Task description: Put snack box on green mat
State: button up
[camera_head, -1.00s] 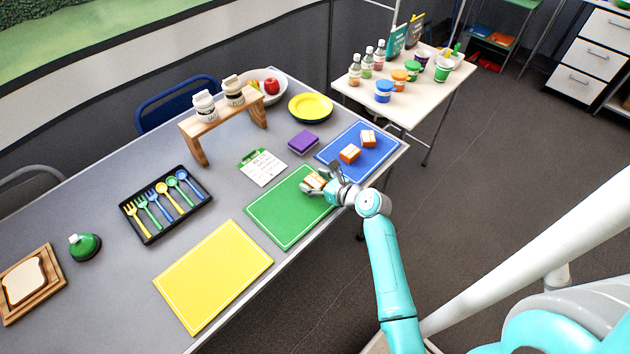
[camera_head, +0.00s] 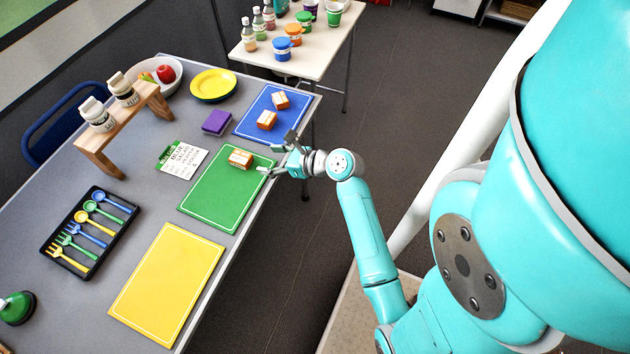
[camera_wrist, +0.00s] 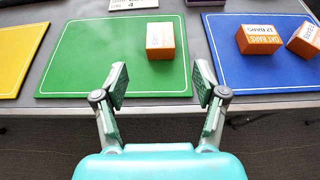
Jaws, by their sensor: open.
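An orange and white snack box (camera_head: 240,159) rests on the green mat (camera_head: 213,202), near its far right end in the head view. In the wrist view the same box (camera_wrist: 160,41) sits on the right part of the green mat (camera_wrist: 85,62). My gripper (camera_head: 274,160) is open and empty at the table's edge, apart from the box. In the wrist view its two fingers (camera_wrist: 160,86) are spread, with the box beyond them. Two similar boxes, one nearer (camera_head: 266,120) and one farther (camera_head: 280,100), lie on the blue mat (camera_head: 249,126).
A yellow mat (camera_head: 168,285) lies nearer on the table. A purple block (camera_head: 216,122), a card (camera_head: 182,158), a wooden riser (camera_head: 98,158) with two jars, a yellow plate (camera_head: 213,84) and a cutlery tray (camera_head: 90,233) stand around. A side table (camera_head: 310,60) is behind.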

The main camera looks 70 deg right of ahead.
jog(key=shift+s+a+f, duration=0.1)
jog(key=shift+a+f, duration=0.1)
jog(key=shift+a, duration=0.15)
jog(key=s+a+f+n+g+h, duration=0.1)
jog(key=s+a+f+n, duration=0.2)
jog(key=s+a+n, duration=0.4)
jog(key=s+a+f+n+g+h, duration=0.1)
jog(key=s+a+f+n+h, duration=0.1)
jog(key=s+a+n, duration=0.5)
jog(key=s+a+r+n+t+y, duration=0.1)
jog(key=s+a+r+n, duration=0.3)
jog(key=s+r+n, duration=0.3)
jog(key=s+a+r+n+t+y, duration=0.1)
jog(key=s+a+r+n, duration=0.4)
jog(key=n, duration=0.9)
notch_tip(320, 180, up, 2)
jog(key=s+t, duration=0.1)
jog(key=s, duration=0.1)
jog(key=shift+s+a+n+y, duration=0.2)
jog(key=shift+s+n+y, duration=0.1)
